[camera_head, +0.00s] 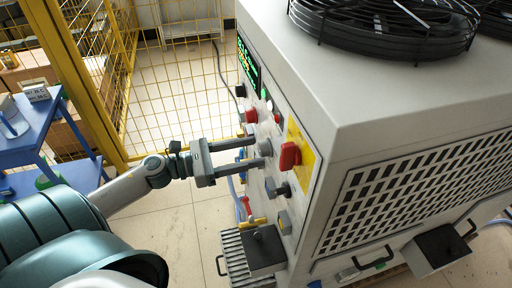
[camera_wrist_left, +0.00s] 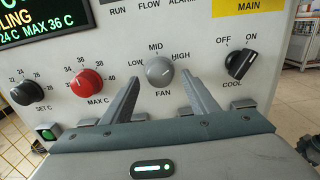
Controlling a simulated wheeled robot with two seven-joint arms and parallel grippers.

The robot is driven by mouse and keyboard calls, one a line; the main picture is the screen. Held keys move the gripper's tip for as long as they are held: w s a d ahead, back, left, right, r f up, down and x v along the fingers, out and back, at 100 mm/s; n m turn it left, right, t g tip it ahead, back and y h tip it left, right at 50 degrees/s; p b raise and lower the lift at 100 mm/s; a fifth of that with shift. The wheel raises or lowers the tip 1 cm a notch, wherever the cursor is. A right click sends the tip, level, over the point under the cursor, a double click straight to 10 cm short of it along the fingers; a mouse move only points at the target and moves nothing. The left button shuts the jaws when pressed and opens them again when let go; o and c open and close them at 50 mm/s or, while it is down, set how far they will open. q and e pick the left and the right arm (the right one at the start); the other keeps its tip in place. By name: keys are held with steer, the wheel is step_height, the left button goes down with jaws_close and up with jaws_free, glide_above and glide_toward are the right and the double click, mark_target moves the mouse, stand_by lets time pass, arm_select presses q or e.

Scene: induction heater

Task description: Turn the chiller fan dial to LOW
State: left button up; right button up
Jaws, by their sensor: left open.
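The chiller (camera_head: 300,80) is a large pale box with its control panel facing left in the head view. The fan dial is a round grey knob (camera_head: 265,147), also seen in the left wrist view (camera_wrist_left: 160,71) under the labels LOW, MID and HIGH. Its exact pointing direction is hard to tell. My left gripper (camera_head: 257,151) is open at the panel. In the left wrist view its fingertips (camera_wrist_left: 163,82) stand either side of the fan dial's lower part, with gaps visible; contact does not show. My right gripper is not in view.
A red MAX C dial (camera_wrist_left: 87,82) and black SET C dial (camera_wrist_left: 26,93) are left of the fan dial; a black COOL dial (camera_wrist_left: 240,64) is right. A red main switch (camera_head: 290,155) protrudes nearby. A yellow mesh fence (camera_head: 180,80) and blue table (camera_head: 30,150) stand left.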

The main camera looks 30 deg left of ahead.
arm_select(q)
steer(key=shift+x, duration=1.15)
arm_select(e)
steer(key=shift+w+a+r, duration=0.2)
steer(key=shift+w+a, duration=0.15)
arm_select(q)
steer(key=shift+c, duration=0.6)
steer(key=c, duration=0.8)
